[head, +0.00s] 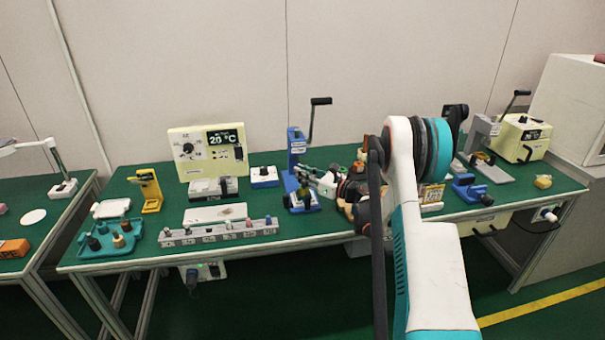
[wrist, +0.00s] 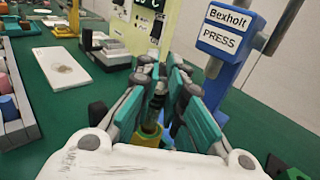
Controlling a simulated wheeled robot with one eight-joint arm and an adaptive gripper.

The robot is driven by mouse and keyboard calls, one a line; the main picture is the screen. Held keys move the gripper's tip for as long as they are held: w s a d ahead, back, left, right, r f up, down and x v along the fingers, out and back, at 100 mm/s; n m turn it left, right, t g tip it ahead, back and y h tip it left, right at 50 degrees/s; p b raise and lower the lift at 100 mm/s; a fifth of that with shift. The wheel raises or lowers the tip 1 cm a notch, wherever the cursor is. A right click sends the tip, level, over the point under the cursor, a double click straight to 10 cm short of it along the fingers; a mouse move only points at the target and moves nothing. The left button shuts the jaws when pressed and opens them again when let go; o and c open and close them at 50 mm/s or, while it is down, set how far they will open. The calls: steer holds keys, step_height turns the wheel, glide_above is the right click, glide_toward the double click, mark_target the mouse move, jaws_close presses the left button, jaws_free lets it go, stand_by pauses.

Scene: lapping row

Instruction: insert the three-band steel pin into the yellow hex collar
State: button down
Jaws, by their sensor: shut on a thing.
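My gripper (wrist: 165,85) is shut on a dark, slim pin, the steel pin (wrist: 157,103), which stands roughly upright between the teal finger pads. Its bands cannot be made out. The yellow hex collar (wrist: 148,138) shows just below the pin in the wrist view, partly hidden by the fingers and the gripper body. The pin's lower end appears to meet the collar, but I cannot tell whether it is inside the bore. In the head view my gripper (head: 318,178) is in front of the blue press, and the pin is too small to tell.
The blue press (wrist: 228,40) rises close by the fingers, its lever up. A grey rack (head: 220,233) with several small pegs stands to the left. A white plate (head: 215,214) and a beige temperature box (head: 190,165) lie behind it. A teal tray (head: 108,243) is farther left.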

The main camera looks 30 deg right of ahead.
steer(key=shift+f, duration=1.2)
steer(key=c, duration=1.6)
jaws_free()
steer(key=shift+o, duration=0.2)
steer(key=shift+r, duration=0.1)
step_height(320, 180, up, 10)
steer(key=shift+f, duration=0.1)
